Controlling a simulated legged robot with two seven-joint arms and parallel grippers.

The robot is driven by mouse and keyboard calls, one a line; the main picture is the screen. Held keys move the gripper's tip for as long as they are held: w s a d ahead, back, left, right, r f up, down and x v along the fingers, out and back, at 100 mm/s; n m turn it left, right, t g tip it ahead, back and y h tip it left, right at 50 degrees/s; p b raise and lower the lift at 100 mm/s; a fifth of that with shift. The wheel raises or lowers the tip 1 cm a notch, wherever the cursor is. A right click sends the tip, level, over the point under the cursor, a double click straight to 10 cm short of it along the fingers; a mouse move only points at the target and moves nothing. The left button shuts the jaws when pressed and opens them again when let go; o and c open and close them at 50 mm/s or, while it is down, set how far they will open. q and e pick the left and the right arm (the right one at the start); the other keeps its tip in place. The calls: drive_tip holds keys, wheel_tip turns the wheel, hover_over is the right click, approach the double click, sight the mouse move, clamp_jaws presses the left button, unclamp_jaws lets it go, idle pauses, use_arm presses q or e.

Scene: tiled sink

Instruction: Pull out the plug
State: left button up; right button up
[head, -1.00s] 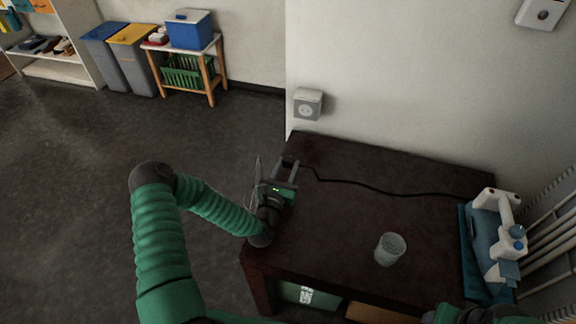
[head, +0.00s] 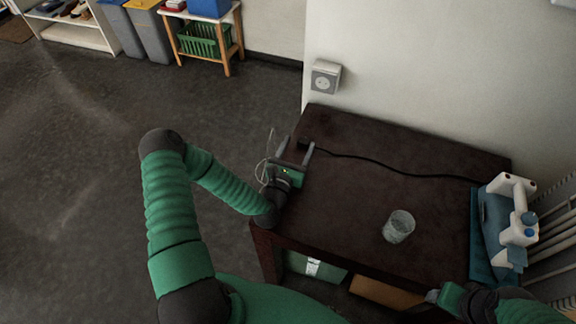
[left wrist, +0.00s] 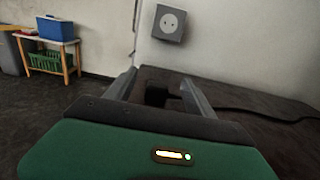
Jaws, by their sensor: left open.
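A black plug (head: 303,144) lies on the dark table at the end of a black cord, out of the socket. The wall socket (head: 325,76) has an empty face; it also shows in the left wrist view (left wrist: 169,22). My left gripper (head: 297,149) is open at the table's left side. In the left wrist view, the plug (left wrist: 157,96) shows between the two spread fingers, around or just beyond their tips; I cannot tell whether they touch it. My right gripper (head: 434,296) is at the lower right, and its finger gap is unclear.
The dark table (head: 350,200) carries a clear glass (head: 398,226). The cord (head: 400,173) runs across the table. Open floor lies at the left.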

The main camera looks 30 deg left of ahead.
use_arm(q)
drive_tip(key=v, duration=1.3)
drive_tip(key=shift+s+d, duration=0.1)
drive_tip(key=shift+s, duration=0.1)
